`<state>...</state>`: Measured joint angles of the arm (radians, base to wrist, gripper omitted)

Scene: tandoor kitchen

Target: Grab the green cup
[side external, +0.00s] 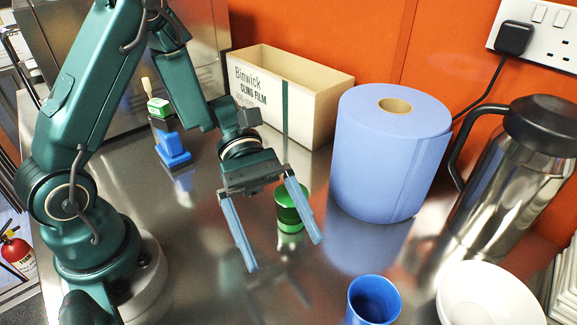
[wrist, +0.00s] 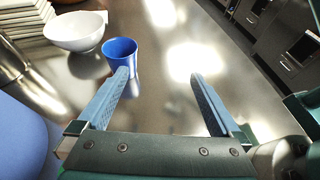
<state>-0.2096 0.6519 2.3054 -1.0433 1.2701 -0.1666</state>
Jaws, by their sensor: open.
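A small shiny green cup-like object (side external: 289,222) stands on the steel counter in the side external view. It is beyond my gripper's right finger, which partly covers it. I do not see it in the wrist view. My gripper (side external: 285,256) is open, with its two blue fingers spread and nothing between them. In the wrist view my gripper (wrist: 159,75) also shows apart and empty. A blue cup (side external: 373,302) stands at the front right of the counter. In the wrist view the blue cup (wrist: 120,50) is just beyond the left fingertip.
A large blue paper roll (side external: 385,155) stands right of the green object. A cling film box (side external: 315,105) is behind. A steel jug (side external: 505,185) and a white bowl (side external: 490,298) are at right. A blue-and-green item (side external: 172,148) stands back left. The front middle counter is clear.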

